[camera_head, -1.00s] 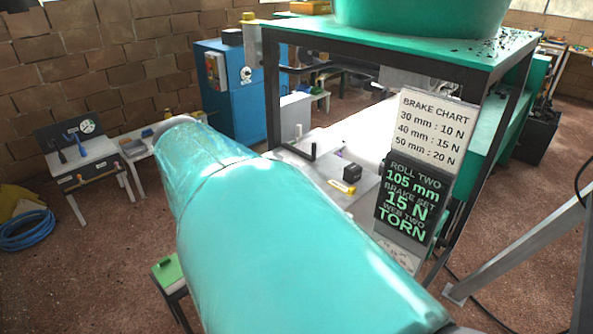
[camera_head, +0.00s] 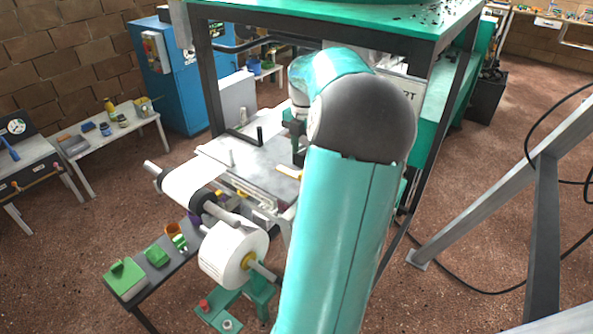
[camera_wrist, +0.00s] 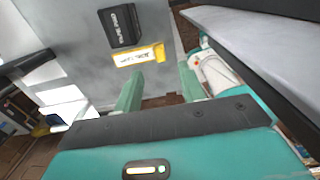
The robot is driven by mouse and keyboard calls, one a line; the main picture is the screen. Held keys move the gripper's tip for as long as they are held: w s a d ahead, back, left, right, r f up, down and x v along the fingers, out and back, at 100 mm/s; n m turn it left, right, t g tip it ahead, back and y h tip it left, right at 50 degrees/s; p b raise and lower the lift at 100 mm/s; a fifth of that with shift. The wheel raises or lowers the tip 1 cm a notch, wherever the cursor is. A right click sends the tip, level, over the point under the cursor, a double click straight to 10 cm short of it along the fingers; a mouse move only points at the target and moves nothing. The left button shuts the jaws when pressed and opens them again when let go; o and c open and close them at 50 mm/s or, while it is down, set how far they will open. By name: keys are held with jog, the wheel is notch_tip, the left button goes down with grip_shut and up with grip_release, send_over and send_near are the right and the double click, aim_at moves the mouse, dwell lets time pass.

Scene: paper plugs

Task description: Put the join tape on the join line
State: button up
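The join tape (camera_wrist: 138,56) is a small yellow strip with a pale printed label, lying on the grey table plate. In the head view its yellow end (camera_head: 288,172) shows beside my gripper. In the wrist view my gripper (camera_wrist: 160,72) is open, its two green fingers apart with nothing seen between their tips. The tape lies just beyond the left fingertip, with a small gap in the picture. In the head view my gripper (camera_head: 298,142) hangs over the plate, partly hidden by my arm. I cannot make out the join line in either view.
A black labelled box (camera_wrist: 121,25) sits close beside the tape. A white paper roll (camera_head: 233,254) and a web roller (camera_head: 193,184) stand at the plate's near left. Frame posts (camera_head: 208,75) and the green top (camera_head: 400,18) enclose the work area. A side bench (camera_head: 190,245) holds green items.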

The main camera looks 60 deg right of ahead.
aim_at(291, 170)
jog(key=f, duration=0.7)
jog(key=shift+a+f, duration=0.2)
jog(key=shift+f, duration=0.05)
grip_shut()
